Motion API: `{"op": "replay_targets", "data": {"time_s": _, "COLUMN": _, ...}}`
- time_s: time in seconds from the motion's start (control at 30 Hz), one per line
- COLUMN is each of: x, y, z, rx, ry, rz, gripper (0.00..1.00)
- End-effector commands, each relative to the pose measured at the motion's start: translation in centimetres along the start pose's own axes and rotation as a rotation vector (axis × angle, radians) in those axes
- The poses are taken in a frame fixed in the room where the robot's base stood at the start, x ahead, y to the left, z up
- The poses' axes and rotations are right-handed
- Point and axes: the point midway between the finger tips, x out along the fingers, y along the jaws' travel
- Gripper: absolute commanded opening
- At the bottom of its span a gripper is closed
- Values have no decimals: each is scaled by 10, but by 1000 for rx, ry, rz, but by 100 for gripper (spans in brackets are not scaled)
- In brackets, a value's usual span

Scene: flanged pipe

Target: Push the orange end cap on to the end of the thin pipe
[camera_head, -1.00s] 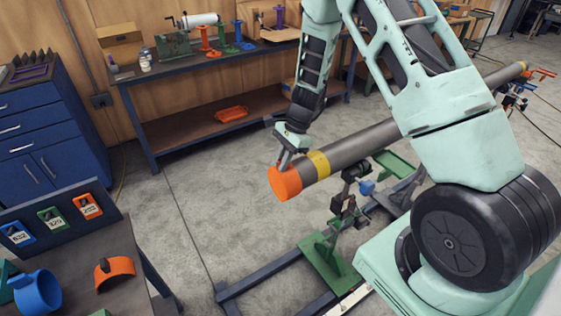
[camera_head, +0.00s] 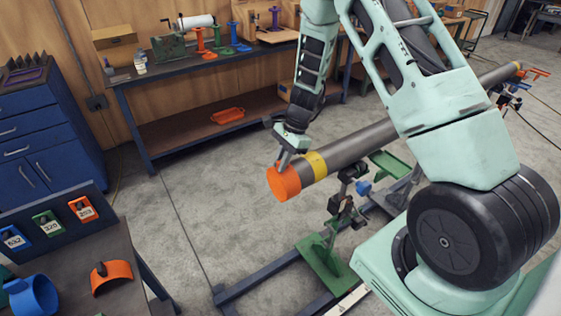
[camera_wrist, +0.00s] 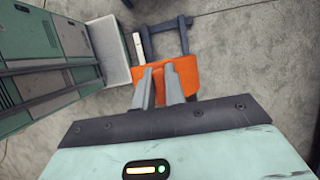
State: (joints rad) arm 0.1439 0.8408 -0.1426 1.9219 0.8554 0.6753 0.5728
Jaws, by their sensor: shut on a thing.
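The long grey pipe (camera_head: 362,143) lies on stands, with a yellow band (camera_head: 315,165) near its near-left end. The orange end cap (camera_head: 284,183) is at that end, in line with the pipe, with a narrow grey strip between cap and band. I cannot tell how deep it sits on the pipe. My gripper (camera_head: 284,163) reaches down from above and is shut on the cap's upper rim. In the wrist view both fingers of my gripper (camera_wrist: 159,84) are over the orange cap (camera_wrist: 184,77); the pipe is hidden there.
A green-footed stand (camera_head: 325,262) on dark floor rails is below the pipe. A table (camera_head: 72,258) at the lower left holds an orange half-ring (camera_head: 112,277) and a blue ring (camera_head: 33,297). A workbench (camera_head: 160,78) is along the wall. The floor between is open.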

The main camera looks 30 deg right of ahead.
Motion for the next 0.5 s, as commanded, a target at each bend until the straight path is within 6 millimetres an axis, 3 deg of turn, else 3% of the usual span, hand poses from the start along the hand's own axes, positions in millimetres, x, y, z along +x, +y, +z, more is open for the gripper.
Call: {"op": "replay_targets", "data": {"time_s": 0.5, "x": -5, "y": 0, "z": -12, "rx": 1, "ry": 0, "rz": -1, "gripper": 0}}
